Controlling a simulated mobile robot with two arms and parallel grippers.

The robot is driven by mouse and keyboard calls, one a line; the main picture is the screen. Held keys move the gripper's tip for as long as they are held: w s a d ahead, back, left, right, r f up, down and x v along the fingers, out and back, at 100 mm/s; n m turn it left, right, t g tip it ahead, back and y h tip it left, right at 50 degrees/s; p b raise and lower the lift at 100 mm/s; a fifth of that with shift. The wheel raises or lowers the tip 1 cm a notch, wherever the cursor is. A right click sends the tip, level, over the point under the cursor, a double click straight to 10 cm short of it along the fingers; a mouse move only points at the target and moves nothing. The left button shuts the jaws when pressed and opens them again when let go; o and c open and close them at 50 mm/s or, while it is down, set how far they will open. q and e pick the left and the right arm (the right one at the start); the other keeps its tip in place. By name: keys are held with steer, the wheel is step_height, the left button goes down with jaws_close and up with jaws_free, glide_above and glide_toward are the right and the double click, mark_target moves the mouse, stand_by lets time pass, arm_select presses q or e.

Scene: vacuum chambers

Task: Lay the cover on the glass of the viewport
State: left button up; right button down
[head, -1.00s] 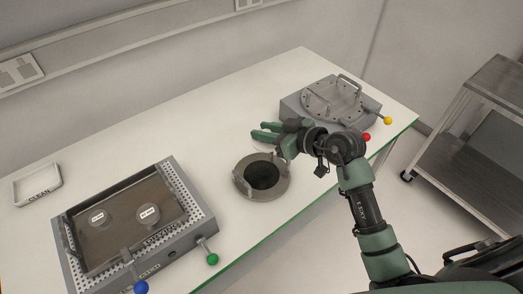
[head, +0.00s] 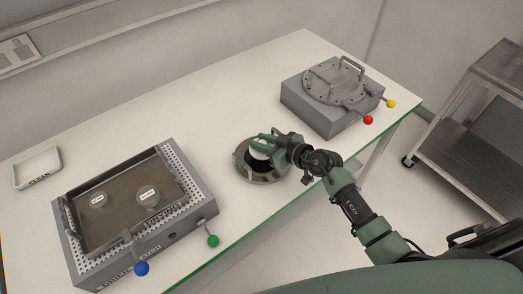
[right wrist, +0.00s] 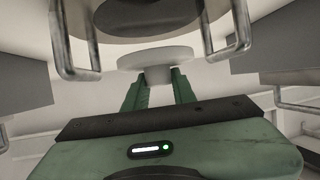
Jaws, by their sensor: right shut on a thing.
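The viewport (head: 262,178) is a round grey metal ring with a dark centre, standing on the white table. My right gripper (head: 268,141) comes in from the right and is shut on the cover (head: 262,149), a small pale disc, over the viewport's far part. In the right wrist view the gripper (right wrist: 158,88) grips a stub on the cover (right wrist: 156,58), whose disc shows nearly edge-on. Whether the cover touches the glass, I cannot tell. The gripper hides part of the ring. My left gripper is not in view.
A grey perforated box (head: 190,190) with a tray, two labelled round pieces and blue and green-knobbed levers stands left. An empty CLEAN tray (head: 37,168) lies at far left. A grey chamber (head: 318,115) with a handled lid stands at back right. Table between is clear.

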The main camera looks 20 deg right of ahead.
step_height(320, 180, down, 4)
steer(key=shift+r+b, duration=0.1)
steer(key=shift+b, duration=0.65)
steer(key=c, duration=1.1)
jaws_free()
steer(key=shift+c, duration=0.2)
steer(key=shift+s+d+r, duration=0.1)
steer(key=shift+s+d, duration=0.05)
steer(key=shift+s, duration=0.1)
steer(key=p+v, duration=0.1)
steer(key=v, duration=1)
steer(key=shift+s+d+r, duration=0.1)
steer(key=shift+s, duration=0.1)
